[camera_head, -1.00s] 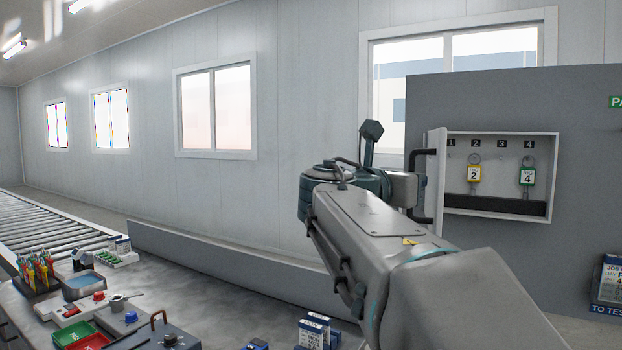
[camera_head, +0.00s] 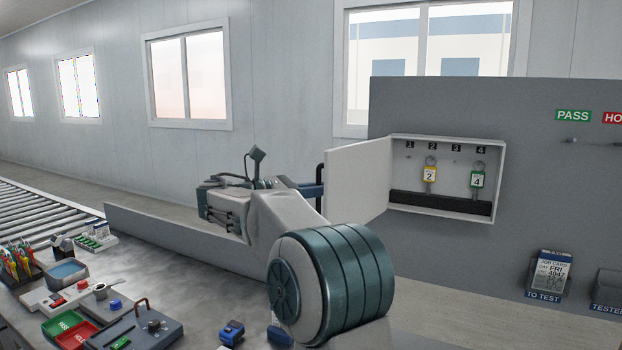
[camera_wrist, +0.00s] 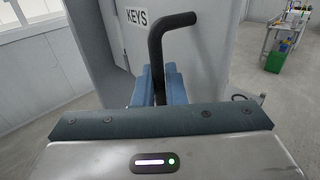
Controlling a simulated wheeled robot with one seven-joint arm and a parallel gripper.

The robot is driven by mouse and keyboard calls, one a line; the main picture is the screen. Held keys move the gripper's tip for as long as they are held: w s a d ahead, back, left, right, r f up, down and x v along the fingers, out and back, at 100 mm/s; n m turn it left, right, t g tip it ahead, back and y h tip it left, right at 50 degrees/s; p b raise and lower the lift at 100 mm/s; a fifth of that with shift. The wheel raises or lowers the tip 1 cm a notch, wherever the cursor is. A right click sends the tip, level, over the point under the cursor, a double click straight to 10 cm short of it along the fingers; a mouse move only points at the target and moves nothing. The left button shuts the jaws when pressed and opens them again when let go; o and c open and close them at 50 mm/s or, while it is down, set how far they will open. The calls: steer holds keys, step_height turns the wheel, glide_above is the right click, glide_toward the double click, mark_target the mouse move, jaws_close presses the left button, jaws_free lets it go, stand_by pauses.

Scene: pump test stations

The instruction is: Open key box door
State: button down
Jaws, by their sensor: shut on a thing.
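The key box (camera_head: 440,215) is a white box on the grey panel. Its door (camera_head: 357,180) stands swung out to the left, and the inside shows. In the wrist view the door (camera_wrist: 105,35) carries a KEYS label and a black bar handle (camera_wrist: 156,50). My gripper (camera_wrist: 158,85) has its blue fingers shut on this handle. In the head view my gripper (camera_head: 312,190) is at the door's outer face, partly hidden by my arm.
A job card holder (camera_head: 551,275) is on the panel at right, below the PASS sign (camera_head: 573,116). A bench at lower left holds a green tray (camera_head: 62,324), a red tray (camera_head: 76,335) and a test unit (camera_head: 135,330). A roller conveyor (camera_head: 40,215) runs at left.

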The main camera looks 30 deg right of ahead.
steer(key=shift+w+g, duration=0.15)
steer(key=shift+g, duration=0.15)
steer(key=c, duration=1.6)
jaws_free()
steer(key=shift+d, duration=0.15)
steer(key=shift+c, duration=0.2)
steer(key=shift+d, duration=0.1)
steer(key=w+a, duration=0.2)
steer(key=a, duration=1.1)
steer(key=shift+w+a, duration=0.3)
steer(key=shift+a, duration=0.1)
